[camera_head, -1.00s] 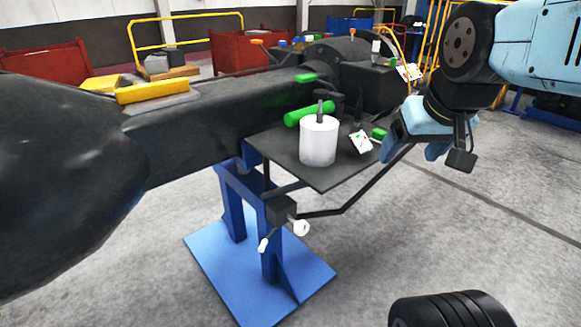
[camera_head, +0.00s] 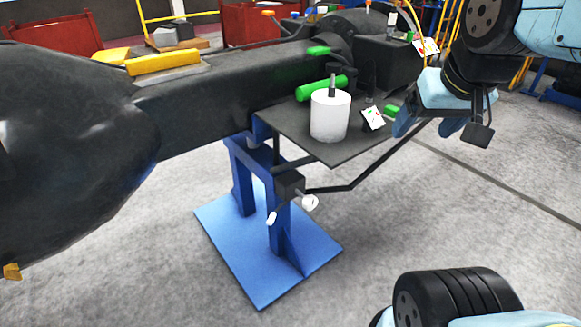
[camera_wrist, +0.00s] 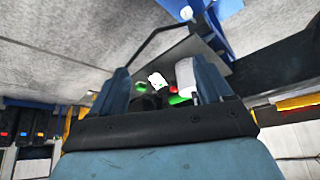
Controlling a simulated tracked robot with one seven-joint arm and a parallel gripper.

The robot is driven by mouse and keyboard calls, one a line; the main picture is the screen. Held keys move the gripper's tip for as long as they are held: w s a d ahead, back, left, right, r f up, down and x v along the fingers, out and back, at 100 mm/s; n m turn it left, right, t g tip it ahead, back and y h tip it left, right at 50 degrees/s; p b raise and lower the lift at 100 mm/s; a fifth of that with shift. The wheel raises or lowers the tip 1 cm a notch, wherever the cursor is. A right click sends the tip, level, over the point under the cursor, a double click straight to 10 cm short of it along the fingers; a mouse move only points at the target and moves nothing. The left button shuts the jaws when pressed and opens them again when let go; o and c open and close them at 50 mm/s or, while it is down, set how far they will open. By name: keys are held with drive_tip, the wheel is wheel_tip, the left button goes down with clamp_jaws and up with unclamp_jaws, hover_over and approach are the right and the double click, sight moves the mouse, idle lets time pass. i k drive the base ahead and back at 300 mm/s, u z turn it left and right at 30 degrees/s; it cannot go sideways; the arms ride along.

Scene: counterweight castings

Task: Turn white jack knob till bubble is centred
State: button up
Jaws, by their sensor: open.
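A white round knob (camera_head: 310,202) sits on the dark jack block (camera_head: 289,184) at the blue stand, under the small dark shelf. A second white handle end (camera_head: 272,218) hangs just left of it. A small white shape (camera_wrist: 186,13) near the top of the wrist view may be one of these. My gripper (camera_head: 425,125) is open and empty at the shelf's right edge, above and right of the knob, apart from it. Its two fingers also show in the wrist view (camera_wrist: 162,82). I cannot make out a bubble in either view.
The shelf (camera_head: 305,140) bears a white cylinder (camera_head: 330,117), a green cylinder (camera_head: 321,88) and a small card (camera_head: 373,118). A dark bent rod (camera_head: 370,172) runs beside the knob. The blue base plate (camera_head: 255,262) stands on open grey floor. A large dark casting fills the left.

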sight(310, 202)
drive_tip(key=u, duration=0.45)
drive_tip(key=k, duration=1.15)
drive_tip(key=u, duration=0.7)
drive_tip(key=i, duration=0.85)
drive_tip(key=z, duration=0.1)
